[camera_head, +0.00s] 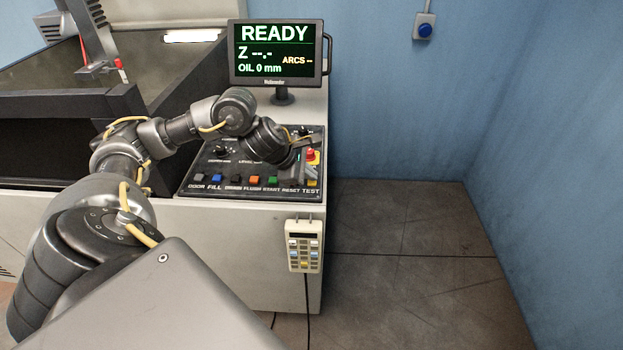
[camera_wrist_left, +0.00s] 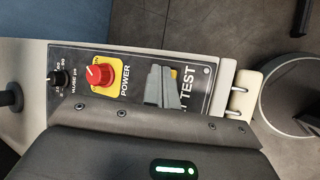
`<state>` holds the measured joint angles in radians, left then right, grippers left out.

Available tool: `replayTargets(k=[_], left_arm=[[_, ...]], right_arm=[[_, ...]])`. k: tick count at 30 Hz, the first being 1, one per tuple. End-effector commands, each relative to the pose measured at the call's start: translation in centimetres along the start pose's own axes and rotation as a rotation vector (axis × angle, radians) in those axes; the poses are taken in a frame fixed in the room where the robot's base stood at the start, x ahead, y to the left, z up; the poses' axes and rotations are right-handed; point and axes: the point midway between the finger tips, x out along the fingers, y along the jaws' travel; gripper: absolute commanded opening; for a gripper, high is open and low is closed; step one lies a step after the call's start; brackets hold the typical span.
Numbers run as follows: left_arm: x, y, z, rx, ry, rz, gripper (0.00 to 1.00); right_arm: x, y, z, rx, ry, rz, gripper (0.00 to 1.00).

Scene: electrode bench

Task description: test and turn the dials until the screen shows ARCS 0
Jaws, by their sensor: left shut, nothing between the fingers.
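The screen (camera_head: 276,53) reads READY, Z --.-, OIL 0 mm and ARCS --. The control panel (camera_head: 190,186) below it carries dials and a row of coloured buttons. A black dial (camera_head: 222,150) shows on the panel's left; others are hidden behind my left arm. The left wrist view shows a black dial (camera_wrist_left: 58,80) with a number scale. My left gripper (camera_head: 312,142) is over the panel's right end, shut and empty. In the left wrist view its fingertips (camera_wrist_left: 160,88) partly cover a yellow button (camera_wrist_left: 174,74) beside the word TEST; contact cannot be told. My right gripper is not in view.
A red knob on a yellow base, marked POWER (camera_wrist_left: 100,75), stands close to my left gripper. A keypad pendant (camera_head: 303,246) hangs on the bench front. An open dark tank (camera_head: 40,70) lies at the left. The floor at the right is clear.

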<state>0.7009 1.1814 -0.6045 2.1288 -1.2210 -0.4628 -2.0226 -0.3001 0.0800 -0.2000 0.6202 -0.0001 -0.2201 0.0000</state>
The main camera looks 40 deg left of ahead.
Motion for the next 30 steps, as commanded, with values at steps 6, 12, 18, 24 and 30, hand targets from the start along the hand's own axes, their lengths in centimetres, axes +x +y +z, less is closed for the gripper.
replayTargets(k=[6,12,18,24,30], left_arm=[[0.1,-0.1,-0.1,0.0,0.0,0.0,0.0],[-0.2,0.1,0.1,0.0,0.0,0.0,0.0],[-1.1,0.6,0.6,0.0,0.0,0.0,0.0],[-1.4,0.7,0.7,-0.001,0.0,0.0,0.0],[-1.4,0.7,0.7,0.0,0.0,0.0,0.0]], right_arm=[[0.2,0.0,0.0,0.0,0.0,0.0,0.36],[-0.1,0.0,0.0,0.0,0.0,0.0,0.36],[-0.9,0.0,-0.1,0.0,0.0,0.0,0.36],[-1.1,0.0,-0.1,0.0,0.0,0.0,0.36],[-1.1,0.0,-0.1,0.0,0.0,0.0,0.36]])
